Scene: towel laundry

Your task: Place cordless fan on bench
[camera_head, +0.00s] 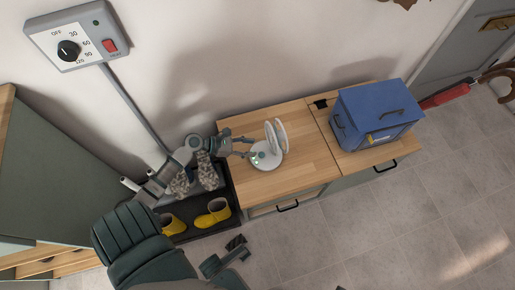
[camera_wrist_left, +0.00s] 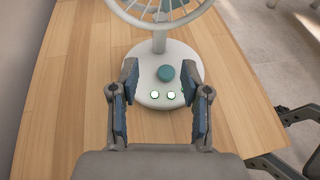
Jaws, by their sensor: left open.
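The white cordless fan (camera_head: 265,157) stands upright on the wooden bench (camera_head: 300,172). In the left wrist view its round base (camera_wrist_left: 160,98), with a teal knob and two lit buttons, rests on the wood, and its caged head runs out of the top of the picture. My left gripper (camera_head: 246,147) is open beside the fan; in the left wrist view its fingers (camera_wrist_left: 161,78) stand on either side of the base's near part, with space between them and the knob. My right gripper (camera_head: 238,250) is low in front of the bench, empty, its fingers apart.
A blue box (camera_head: 378,112) stands on the bench's right part. Yellow boots (camera_head: 213,213) and grey patterned footwear (camera_head: 207,172) are in a dark tray left of the bench. A dial panel (camera_head: 78,38) is on the wall. The tiled floor (camera_head: 400,225) in front is clear.

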